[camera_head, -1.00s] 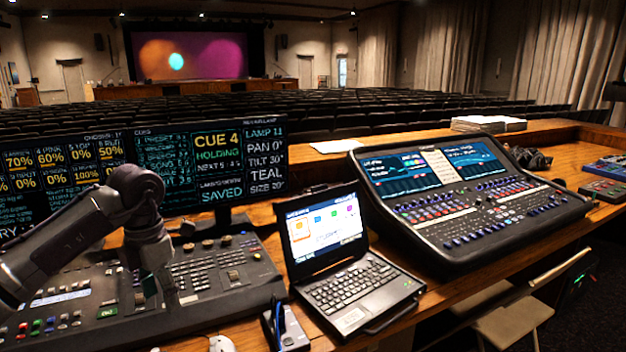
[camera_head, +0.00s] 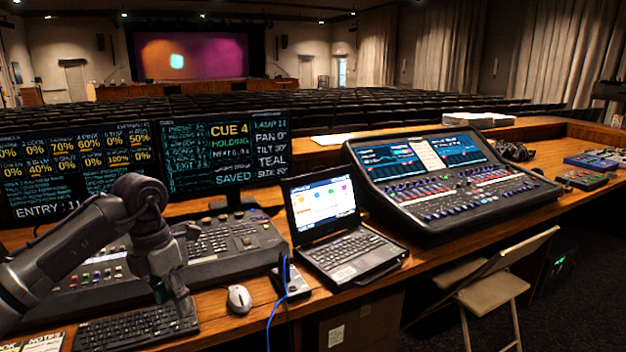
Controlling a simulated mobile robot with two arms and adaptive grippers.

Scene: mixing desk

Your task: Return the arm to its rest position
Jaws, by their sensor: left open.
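My left arm comes in from the left over the lighting console (camera_head: 234,238). My left gripper (camera_head: 172,297) points down near the console's front edge, above the right end of the black keyboard (camera_head: 130,330). It is open, and I see nothing held in it. I cannot tell how high it is above the desk. My right gripper is not in view. The left monitor (camera_head: 75,165) and the cue monitor (camera_head: 210,155) stand behind the arm, and the arm hides part of the console.
A white mouse (camera_head: 239,298) and a small box with a blue cable (camera_head: 290,280) lie right of the gripper. An open laptop (camera_head: 350,253) and a large sound mixer (camera_head: 445,190) stand further right. A folding chair (camera_head: 492,285) stands before the desk.

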